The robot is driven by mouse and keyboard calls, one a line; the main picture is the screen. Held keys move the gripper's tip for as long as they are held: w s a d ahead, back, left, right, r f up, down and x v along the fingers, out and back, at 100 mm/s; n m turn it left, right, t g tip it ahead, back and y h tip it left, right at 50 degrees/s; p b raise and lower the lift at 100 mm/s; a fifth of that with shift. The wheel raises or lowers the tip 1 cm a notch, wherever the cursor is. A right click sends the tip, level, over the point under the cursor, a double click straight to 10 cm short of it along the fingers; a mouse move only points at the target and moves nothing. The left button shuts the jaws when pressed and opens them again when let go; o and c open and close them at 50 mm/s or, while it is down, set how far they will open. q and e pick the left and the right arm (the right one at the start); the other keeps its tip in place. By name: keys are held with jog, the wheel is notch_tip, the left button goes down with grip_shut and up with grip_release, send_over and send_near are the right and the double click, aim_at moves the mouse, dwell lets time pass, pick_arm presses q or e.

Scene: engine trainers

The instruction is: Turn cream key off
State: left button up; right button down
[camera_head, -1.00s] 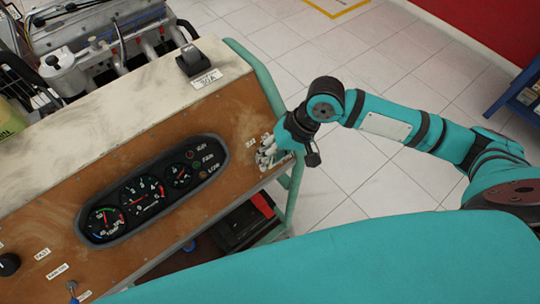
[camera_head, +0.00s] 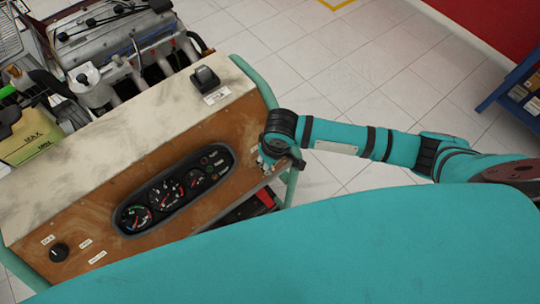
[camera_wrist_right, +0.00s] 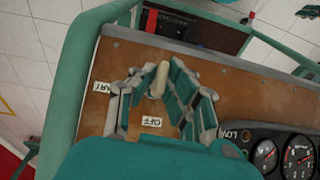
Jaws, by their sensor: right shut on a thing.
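The cream key (camera_wrist_right: 158,80) sticks out of the brown panel (camera_wrist_right: 235,92) in the right wrist view, near a label reading OFF (camera_wrist_right: 151,121). My right gripper (camera_wrist_right: 162,72) has its fingertips closed around the key. In the head view my right gripper (camera_head: 268,160) is at the right end of the panel, below the wrist, mostly hidden by it. The key cannot be made out there. My left gripper is not in view.
A black gauge cluster (camera_head: 172,190) sits on the panel left of my right gripper. A black switch (camera_head: 205,78) stands on the pale top (camera_head: 120,130). A teal tube rail (camera_head: 256,80) runs along the right end. An engine (camera_head: 115,40) stands behind.

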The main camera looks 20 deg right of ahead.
aim_at(273, 169)
jog(key=shift+r+h+p, duration=0.1)
jog(key=shift+h+p, duration=0.2)
jog(key=shift+p, duration=0.05)
jog(key=shift+n, duration=0.3)
jog(key=c, duration=1.4)
grip_release()
notch_tip(273, 169, up, 12)
jog(key=s, duration=0.1)
jog(key=shift+s+d, duration=0.25)
jog(key=shift+s, duration=0.05)
